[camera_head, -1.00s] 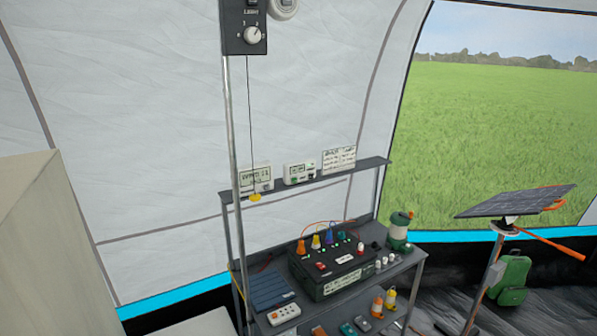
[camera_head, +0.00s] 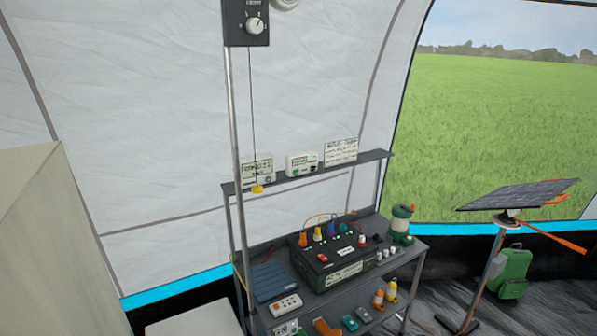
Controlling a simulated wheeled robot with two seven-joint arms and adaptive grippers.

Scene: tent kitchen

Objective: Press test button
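No label reading "test" is legible, so I cannot tell which control is the test button. A white device with a screen (camera_head: 257,170) stands at the left of the upper shelf. A second white device (camera_head: 302,164), with small green and dark controls, stands to its right. Below, a dark power box (camera_head: 335,268) on the rack has orange, yellow and blue plugs, a red switch and several small lit green spots on top. Neither of my grippers is in view.
The metal rack (camera_head: 408,259) stands against the tent wall, with a pole (camera_head: 236,130) and hanging yellow pull (camera_head: 257,189) before it. A lantern (camera_head: 401,222) and several small items crowd it.

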